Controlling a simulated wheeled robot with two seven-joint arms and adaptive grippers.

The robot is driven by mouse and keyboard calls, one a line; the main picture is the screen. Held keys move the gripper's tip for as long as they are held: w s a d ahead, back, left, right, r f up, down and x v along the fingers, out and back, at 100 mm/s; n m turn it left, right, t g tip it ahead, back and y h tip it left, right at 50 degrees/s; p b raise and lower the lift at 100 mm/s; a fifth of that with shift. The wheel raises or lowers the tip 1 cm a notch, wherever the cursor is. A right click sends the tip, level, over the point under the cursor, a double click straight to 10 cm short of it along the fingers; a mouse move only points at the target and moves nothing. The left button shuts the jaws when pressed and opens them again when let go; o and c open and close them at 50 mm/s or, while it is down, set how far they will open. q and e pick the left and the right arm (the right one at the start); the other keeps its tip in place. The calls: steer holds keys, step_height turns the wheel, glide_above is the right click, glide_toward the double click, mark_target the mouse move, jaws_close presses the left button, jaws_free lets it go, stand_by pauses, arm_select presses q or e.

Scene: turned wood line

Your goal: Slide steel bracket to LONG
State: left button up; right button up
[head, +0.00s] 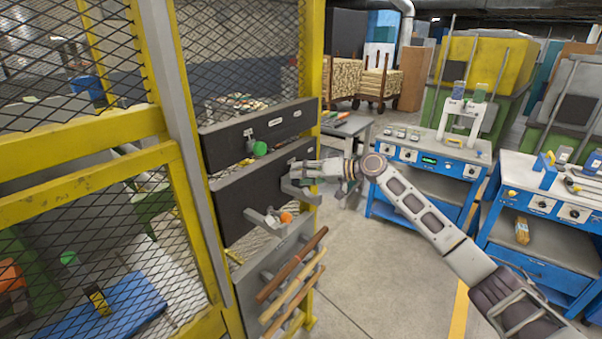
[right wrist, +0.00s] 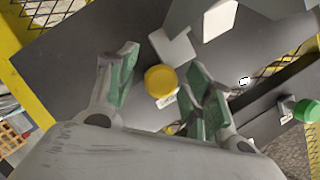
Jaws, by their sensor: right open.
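My right gripper (head: 301,169) is at the dark middle panel, with its fingers pointing left toward the panel face. In the right wrist view the right gripper (right wrist: 163,60) is open, and a yellow round knob (right wrist: 161,81) shows between its fingers, not gripped. A grey steel bracket (head: 299,192) sticks out just below the gripper in the head view. Grey metal plates (right wrist: 175,47) also show beyond the fingers in the wrist view. A second grey bracket (head: 262,222) with an orange knob (head: 286,217) is lower left. Labels are too small to read. My left gripper is not in view.
A green knob (head: 259,149) sits at a slot in the upper panel (head: 225,143). Wooden rods (head: 293,277) stick out below. A yellow mesh fence (head: 70,130) borders the left. Blue workbenches (head: 423,160) stand right; floor (head: 370,265) between is clear.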

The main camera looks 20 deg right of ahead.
steer(key=shift+w+a+f, duration=0.1)
steer(key=shift+w+a, duration=0.1)
steer(key=shift+a, duration=0.1)
